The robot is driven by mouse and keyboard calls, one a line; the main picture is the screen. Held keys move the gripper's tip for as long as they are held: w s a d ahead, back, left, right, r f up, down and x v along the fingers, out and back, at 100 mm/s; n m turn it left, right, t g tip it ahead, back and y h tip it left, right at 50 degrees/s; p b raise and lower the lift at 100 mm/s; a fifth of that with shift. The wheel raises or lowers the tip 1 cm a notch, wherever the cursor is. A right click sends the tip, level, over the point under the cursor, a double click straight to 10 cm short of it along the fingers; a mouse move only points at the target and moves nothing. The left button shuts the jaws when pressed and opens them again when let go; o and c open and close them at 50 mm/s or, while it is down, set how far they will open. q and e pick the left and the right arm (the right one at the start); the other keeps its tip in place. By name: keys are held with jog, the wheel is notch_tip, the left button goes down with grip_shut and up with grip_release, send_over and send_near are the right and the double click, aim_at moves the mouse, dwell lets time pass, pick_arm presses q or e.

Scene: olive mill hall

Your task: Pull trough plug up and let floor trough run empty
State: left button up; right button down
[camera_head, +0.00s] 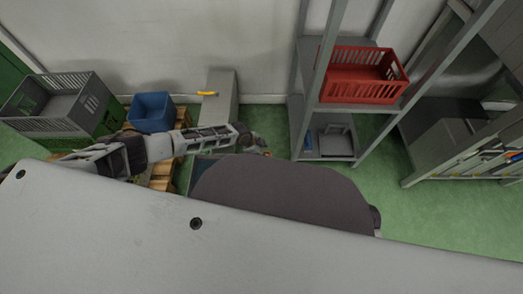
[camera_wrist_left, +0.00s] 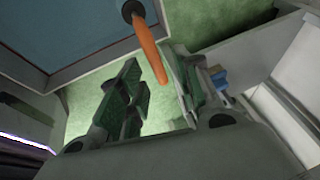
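The trough plug shows in the left wrist view as an orange bar (camera_wrist_left: 149,48) with a dark round end (camera_wrist_left: 132,10) at the top edge of the picture. The floor trough (camera_wrist_left: 70,25) has a blue-grey surface inside a pale rim; in the head view my body hides most of it. My left gripper (camera_wrist_left: 155,75) is open, and the lower end of the orange bar shows between its fingers, with no clear contact. In the head view the left gripper (camera_head: 258,147) is by the trough side, with a small orange spot near its tip. My right gripper is not in view.
A blue crate (camera_head: 152,112) stands on a wooden pallet (camera_head: 163,174), beside a grey crate (camera_head: 60,100). A grey box (camera_head: 221,105) with a yellow handle is by the wall. A metal rack holds a red crate (camera_head: 362,77). Green floor (camera_head: 385,165) is free to the right.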

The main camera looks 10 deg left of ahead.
pick_arm(q)
jog(key=shift+s+a+r, duration=0.1)
jog(key=shift+a+r, duration=0.05)
jog(key=shift+r, duration=0.1)
jog(key=v, duration=1.1)
jog(key=shift+r, duration=0.15)
dwell(0.5)
dwell(0.7)
